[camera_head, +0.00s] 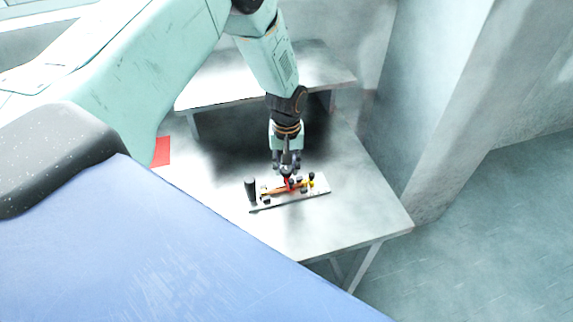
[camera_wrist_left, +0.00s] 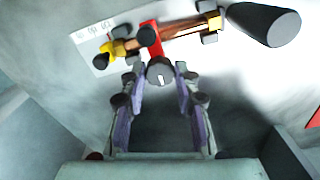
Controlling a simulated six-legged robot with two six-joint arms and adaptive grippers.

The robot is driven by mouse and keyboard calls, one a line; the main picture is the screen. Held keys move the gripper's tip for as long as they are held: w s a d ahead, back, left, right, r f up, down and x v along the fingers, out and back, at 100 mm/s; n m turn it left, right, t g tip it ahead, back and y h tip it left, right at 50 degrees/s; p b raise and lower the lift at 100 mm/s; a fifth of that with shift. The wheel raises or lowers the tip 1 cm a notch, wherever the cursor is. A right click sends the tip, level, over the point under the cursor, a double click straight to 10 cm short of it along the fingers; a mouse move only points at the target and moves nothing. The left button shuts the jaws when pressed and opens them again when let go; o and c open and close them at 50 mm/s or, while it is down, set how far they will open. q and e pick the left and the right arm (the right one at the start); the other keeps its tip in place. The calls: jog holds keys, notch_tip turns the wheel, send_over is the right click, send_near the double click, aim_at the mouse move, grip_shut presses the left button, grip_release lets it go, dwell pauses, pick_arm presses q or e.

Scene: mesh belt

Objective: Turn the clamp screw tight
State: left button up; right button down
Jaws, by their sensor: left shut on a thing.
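The clamp stands on a light base plate (camera_head: 322,190) on the table. My left gripper (camera_head: 287,173) points down over the red part. In the left wrist view its two fingers (camera_wrist_left: 160,82) stand on either side of the clamp screw's round grey head (camera_wrist_left: 158,70), which bears a white mark. The gripper is shut on this head. The screw's shaft is hidden. My right gripper is not in view.
A black upright cylinder (camera_head: 250,189) stands at the plate's left end, close to the clamp. A red square (camera_head: 161,151) lies on the table at the left. A raised shelf (camera_head: 325,66) is behind. The table's front right (camera_head: 370,222) is clear.

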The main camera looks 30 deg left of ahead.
pick_arm(q)
jog(key=shift+a, duration=0.1)
grip_shut()
